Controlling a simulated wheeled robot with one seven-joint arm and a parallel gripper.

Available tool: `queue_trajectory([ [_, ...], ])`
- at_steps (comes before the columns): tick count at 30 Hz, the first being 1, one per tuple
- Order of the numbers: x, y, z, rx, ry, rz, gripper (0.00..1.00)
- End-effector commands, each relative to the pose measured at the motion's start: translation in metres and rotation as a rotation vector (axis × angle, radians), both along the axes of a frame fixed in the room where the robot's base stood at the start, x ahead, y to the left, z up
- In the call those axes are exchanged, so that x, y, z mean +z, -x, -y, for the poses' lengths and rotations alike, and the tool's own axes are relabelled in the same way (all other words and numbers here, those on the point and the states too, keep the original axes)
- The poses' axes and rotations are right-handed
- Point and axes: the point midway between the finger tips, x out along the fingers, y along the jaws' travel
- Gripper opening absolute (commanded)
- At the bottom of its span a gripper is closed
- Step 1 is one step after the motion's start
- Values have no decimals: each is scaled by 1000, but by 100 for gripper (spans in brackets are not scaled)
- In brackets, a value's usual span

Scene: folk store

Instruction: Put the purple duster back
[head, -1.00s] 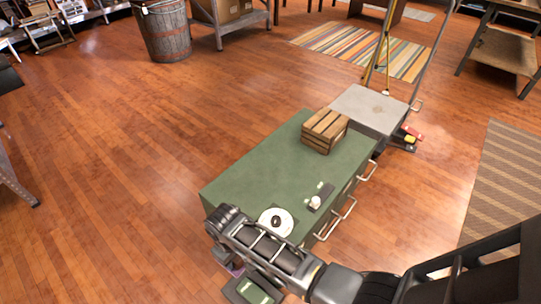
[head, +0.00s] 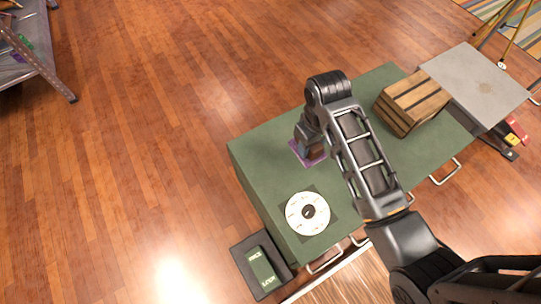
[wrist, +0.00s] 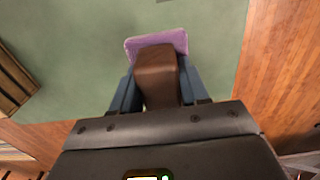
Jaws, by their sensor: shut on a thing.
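The purple duster shows in the wrist view as a purple pad (wrist: 160,42) with a brown block-like handle (wrist: 157,78). My gripper (wrist: 155,88) is shut on the brown handle, with a blue finger on each side. In the head view my gripper (head: 308,143) is over the green cabinet top (head: 268,140), and the purple pad (head: 300,156) shows just under it. I cannot tell whether the pad touches the cabinet top. My arm hides part of the cabinet top to its right.
A white disc (head: 295,222) lies on the cabinet's near end. A wooden crate (head: 392,115) stands at its far end, beside a grey platform (head: 478,92). A dark tray with a green item (head: 262,270) is at the near left. Open wooden floor lies left; a metal shelf (head: 45,60) stands beyond.

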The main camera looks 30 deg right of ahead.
Motion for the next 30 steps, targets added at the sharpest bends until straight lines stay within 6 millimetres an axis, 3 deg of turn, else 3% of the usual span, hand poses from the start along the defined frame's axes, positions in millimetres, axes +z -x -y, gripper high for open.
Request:
queue_trajectory([
  [15, -60, -78, -60, 4, 0, 1, 6],
  [23, -71, -88, -68, 1, 0, 0, 6],
  [30, -103, -88, -68, 1, 0, -1, 6],
])
